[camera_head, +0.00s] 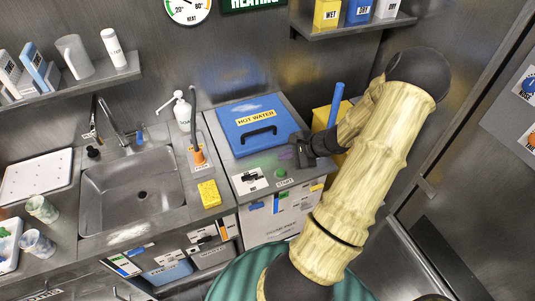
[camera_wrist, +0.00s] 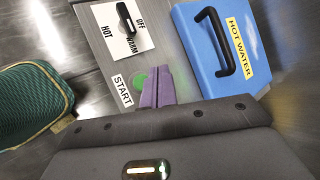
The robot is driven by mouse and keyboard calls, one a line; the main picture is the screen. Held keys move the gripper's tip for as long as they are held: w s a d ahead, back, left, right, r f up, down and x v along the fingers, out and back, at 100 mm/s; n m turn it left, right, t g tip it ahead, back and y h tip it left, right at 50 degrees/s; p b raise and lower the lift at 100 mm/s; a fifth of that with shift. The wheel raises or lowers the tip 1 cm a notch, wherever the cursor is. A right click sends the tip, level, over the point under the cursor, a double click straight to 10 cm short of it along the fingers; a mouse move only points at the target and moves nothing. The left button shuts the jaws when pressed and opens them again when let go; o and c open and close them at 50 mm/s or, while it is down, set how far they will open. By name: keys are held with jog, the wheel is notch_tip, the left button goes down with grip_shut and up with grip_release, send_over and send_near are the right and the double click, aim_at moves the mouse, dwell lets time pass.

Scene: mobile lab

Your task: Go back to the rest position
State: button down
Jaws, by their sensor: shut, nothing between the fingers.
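My gripper (camera_head: 297,156) is over the hot-water unit's top panel, close to the START button. In the wrist view its purple fingertips (camera_wrist: 155,88) are together and hold nothing. The green START button (camera_head: 280,172) lies beside the fingertips; in the wrist view it is partly covered by them (camera_wrist: 139,80). I cannot tell whether the fingers touch it. The blue HOT WATER lid (camera_head: 252,122) with a black handle is closed, behind the gripper. The dial plate (camera_head: 249,181) with its black knob is at the front left of the panel.
A sink (camera_head: 135,190) is left of the unit, with a yellow sponge (camera_head: 209,193) and a white pump bottle (camera_head: 182,111) nearby. A yellow container (camera_head: 322,118) with a blue stick stands right of the lid, close to my arm. A shelf (camera_head: 354,27) hangs above.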

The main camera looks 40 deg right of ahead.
jog(key=shift+a, duration=0.15)
jog(key=shift+w+a+r+n, duration=0.1)
jog(key=shift+a+r+n, duration=0.05)
jog(key=shift+a+n, duration=0.2)
jog(key=s+a+r+n+g+h, duration=0.1)
jog(key=s+a+r+n+g, duration=0.1)
jog(key=a+r+n, duration=0.2)
jog(key=s+a+r+n+g+h+p, duration=0.1)
jog(key=s+a+r+n+h, duration=0.1)
jog(key=a+r+n, duration=0.3)
jog(key=s+a+r+n+g+h, duration=0.1)
jog(key=a+r+n, duration=0.4)
jog(key=a+n, duration=0.6)
jog(key=s+a+g, duration=0.1)
jog(key=a, duration=0.4)
jog(key=shift+s+a+r+n+g, duration=0.15)
jog(key=shift+a+r+n+g, duration=0.1)
jog(key=shift+n+g, duration=0.1)
dwell(4.7)
